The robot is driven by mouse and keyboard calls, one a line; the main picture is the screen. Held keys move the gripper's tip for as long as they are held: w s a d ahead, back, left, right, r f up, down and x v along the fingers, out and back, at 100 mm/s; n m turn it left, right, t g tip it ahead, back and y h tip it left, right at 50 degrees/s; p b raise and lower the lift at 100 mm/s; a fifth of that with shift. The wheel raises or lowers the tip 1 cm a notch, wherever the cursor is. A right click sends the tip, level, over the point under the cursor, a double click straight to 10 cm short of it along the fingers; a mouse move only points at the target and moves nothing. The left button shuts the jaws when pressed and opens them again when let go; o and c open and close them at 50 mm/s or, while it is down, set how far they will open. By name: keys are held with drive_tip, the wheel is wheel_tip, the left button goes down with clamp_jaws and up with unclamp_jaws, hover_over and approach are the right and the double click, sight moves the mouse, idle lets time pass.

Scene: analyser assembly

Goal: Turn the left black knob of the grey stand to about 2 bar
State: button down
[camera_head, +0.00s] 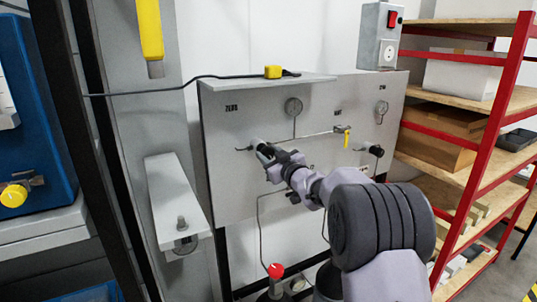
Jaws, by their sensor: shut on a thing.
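The grey stand (228,165) faces me with a flat upright panel. Its left knob is at my gripper (262,147), on the panel's left side, and the fingers and wrist largely hide it. My gripper is shut on that knob. A round gauge (293,106) sits above and right of it, too small to read. The right black knob (376,151) stands free on the right side of the panel, below a second gauge (382,107).
A yellow-handled valve (346,135) sits between the knobs, near my arm. A red-topped valve (276,270) is below. A red shelf rack (480,140) stands at the right. A grey post with a bracket (175,200) is close at the left.

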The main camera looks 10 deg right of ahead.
drive_tip(key=c, duration=0.9)
unclamp_jaws()
drive_tip(key=b+v, duration=0.1)
drive_tip(key=v, duration=1.6)
drive_tip(key=shift+s, duration=0.2)
